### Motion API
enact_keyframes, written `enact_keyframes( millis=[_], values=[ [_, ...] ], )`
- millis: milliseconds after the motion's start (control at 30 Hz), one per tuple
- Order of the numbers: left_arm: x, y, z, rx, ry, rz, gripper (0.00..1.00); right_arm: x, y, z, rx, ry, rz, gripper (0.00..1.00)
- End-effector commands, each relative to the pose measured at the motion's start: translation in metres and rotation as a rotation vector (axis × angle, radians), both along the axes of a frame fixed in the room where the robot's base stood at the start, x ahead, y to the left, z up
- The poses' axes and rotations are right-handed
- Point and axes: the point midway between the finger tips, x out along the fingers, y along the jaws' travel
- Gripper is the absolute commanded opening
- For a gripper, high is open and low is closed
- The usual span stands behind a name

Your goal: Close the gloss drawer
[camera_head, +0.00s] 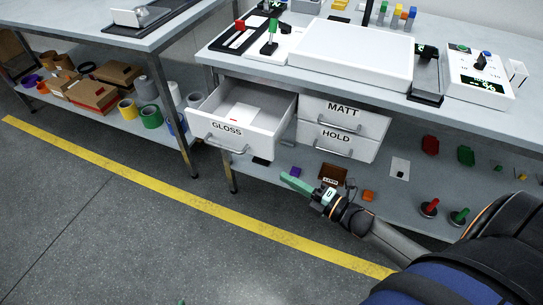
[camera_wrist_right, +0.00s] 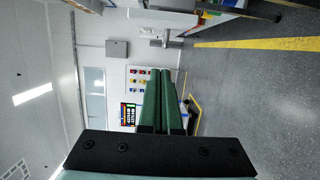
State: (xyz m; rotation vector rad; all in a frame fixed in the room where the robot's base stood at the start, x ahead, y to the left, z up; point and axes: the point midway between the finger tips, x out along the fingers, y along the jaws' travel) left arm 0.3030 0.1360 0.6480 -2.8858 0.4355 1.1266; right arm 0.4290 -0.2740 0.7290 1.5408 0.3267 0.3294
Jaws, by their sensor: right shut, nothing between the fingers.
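The drawer labelled GLOSS (camera_head: 226,143) hangs open under the bench, pulled out toward me. It is white with a grey bar handle, and a white card with a small red mark lies inside. The MATT drawer (camera_head: 343,113) and HOLD drawer (camera_head: 336,141) beside it are closed. My right gripper (camera_head: 283,178) is below and to the right of the GLOSS drawer front, apart from it. Its green fingers are together and empty; they also show in the right wrist view (camera_wrist_right: 165,85). A small green tip at the bottom edge appears to be my left gripper (camera_head: 181,302).
The bench top (camera_head: 222,59) carries a white light panel (camera_head: 350,55) and instruments. The lower shelf (camera_head: 385,193) holds several small coloured items near my right arm. A second bench stands left. The floor before the GLOSS drawer is clear, with a yellow line (camera_head: 190,202).

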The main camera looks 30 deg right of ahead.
Motion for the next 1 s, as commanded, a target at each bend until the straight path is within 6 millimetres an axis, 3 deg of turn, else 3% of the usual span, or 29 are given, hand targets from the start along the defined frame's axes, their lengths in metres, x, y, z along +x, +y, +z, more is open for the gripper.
enact_keyframes(
  millis=[400, 433, 633, 1000],
  values=[
    [0.000, 0.000, -0.004, 0.001, 0.001, -0.004, 1.00, 0.074, 0.033, 0.001, 0.004, -0.002, 0.000, 0.00],
    [0.000, 0.000, -0.005, 0.001, 0.001, -0.004, 1.00, 0.078, 0.029, 0.000, 0.000, 0.000, -0.002, 0.00],
    [-0.001, -0.002, -0.007, 0.001, 0.007, -0.008, 1.00, 0.092, 0.007, -0.001, 0.002, 0.002, -0.001, 0.00],
    [-0.001, -0.003, -0.007, -0.001, 0.008, -0.011, 1.00, 0.096, 0.001, 0.000, 0.004, 0.003, -0.001, 0.00]
  ],
)
